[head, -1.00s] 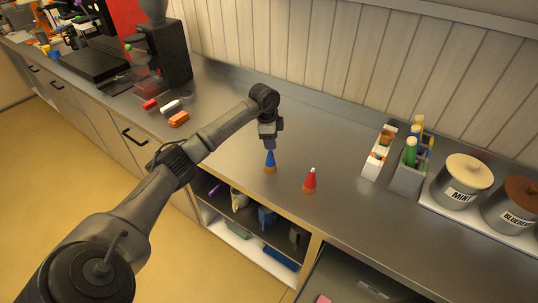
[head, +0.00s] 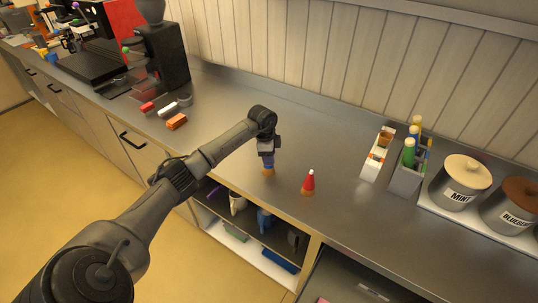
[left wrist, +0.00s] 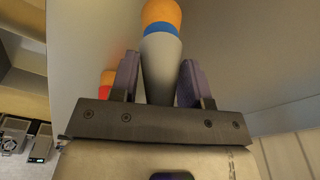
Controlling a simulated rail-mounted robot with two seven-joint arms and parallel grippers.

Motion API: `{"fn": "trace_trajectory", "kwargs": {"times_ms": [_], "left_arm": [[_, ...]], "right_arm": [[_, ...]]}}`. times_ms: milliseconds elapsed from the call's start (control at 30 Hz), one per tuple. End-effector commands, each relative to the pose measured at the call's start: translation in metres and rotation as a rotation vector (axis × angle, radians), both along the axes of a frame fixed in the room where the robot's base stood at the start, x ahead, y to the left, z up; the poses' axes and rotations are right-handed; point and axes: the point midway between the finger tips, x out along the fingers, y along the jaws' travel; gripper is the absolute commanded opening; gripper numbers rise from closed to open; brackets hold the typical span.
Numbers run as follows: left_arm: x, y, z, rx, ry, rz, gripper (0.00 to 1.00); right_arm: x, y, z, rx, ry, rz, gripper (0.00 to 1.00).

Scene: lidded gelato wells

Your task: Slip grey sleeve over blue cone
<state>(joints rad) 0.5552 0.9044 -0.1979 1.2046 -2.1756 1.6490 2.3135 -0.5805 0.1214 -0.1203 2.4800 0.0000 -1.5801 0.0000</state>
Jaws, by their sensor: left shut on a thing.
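The grey sleeve (left wrist: 160,68) is between the two purple fingers of my left gripper (left wrist: 157,82), which is shut on it. The sleeve sits around the blue cone (left wrist: 160,30), covering its upper part. Only a blue band and the orange base show beyond the sleeve's edge in the left wrist view. In the head view my left gripper (head: 267,157) is right over the blue cone (head: 268,168), pointing down. The fingers mostly hide the sleeve there. The cone stands upright on the steel counter. My right gripper is not in view.
A red cone (head: 309,182) with a white tip and orange base stands close by on the right. An open white box (head: 374,163), a grey holder (head: 405,180) and lidded tubs (head: 459,183) are further right. The counter behind is clear.

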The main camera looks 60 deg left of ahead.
Motion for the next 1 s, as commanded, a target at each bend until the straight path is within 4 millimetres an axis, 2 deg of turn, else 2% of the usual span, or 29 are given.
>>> {"fn": "trace_trajectory", "kwargs": {"times_ms": [400,433,700,1000], "left_arm": [[-0.0001,0.0001,-0.0095,0.000,0.000,0.000,0.31],[-0.0001,0.0001,-0.0095,0.000,0.000,0.000,0.43],[-0.0001,-0.0001,-0.0095,0.000,0.000,0.000,0.69],[0.0003,0.0000,-0.0058,0.000,-0.001,0.000,0.69]], "right_arm": [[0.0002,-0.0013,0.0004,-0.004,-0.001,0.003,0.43],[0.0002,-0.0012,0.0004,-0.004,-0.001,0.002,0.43],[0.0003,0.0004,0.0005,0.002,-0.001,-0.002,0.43],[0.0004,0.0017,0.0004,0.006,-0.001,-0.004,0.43]]}}
